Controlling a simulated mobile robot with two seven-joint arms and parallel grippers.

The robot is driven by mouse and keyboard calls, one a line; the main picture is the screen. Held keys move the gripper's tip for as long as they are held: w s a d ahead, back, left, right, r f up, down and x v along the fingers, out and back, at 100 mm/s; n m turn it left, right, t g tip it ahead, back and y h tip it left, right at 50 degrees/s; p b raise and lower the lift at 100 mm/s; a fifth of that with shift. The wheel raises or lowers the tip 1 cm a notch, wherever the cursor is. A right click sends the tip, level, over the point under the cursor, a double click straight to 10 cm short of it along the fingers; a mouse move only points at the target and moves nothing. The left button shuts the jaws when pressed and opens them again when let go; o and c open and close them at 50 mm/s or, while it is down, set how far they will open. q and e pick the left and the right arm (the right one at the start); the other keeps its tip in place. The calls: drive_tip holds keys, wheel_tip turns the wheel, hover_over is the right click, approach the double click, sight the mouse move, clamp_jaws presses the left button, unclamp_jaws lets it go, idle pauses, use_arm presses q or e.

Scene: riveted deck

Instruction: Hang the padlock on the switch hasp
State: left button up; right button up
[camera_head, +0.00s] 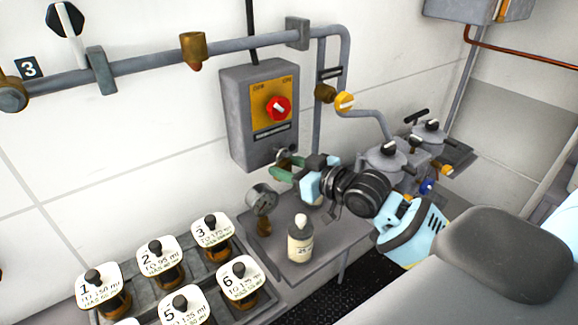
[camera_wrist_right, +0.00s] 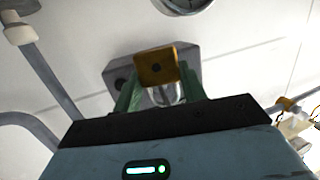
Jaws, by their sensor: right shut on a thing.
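The grey switch box (camera_head: 260,113) hangs on the wall, with a yellow plate and a red knob (camera_head: 278,108). Its hasp is at the lower right of its front and is largely hidden by my gripper. My right gripper (camera_head: 284,163) has its green fingers at that lower front. In the right wrist view the fingers (camera_wrist_right: 160,92) are shut on a brass padlock (camera_wrist_right: 156,66), whose pale shackle shows between them. The box's grey casing (camera_wrist_right: 190,57) is behind the padlock. I cannot tell whether the shackle is around the hasp. My left gripper is not in view.
Grey pipes (camera_head: 140,68) with valves run around the box. Numbered jars (camera_head: 160,262) fill a rack at lower left. Lidded pots (camera_head: 386,165) stand at right.

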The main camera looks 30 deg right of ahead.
idle(0.4)
drive_tip(key=o, duration=1.1)
drive_tip(key=shift+s, duration=0.1)
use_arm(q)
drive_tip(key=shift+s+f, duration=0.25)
use_arm(e)
drive_tip(key=v, duration=0.7)
drive_tip(key=shift+s, duration=0.3)
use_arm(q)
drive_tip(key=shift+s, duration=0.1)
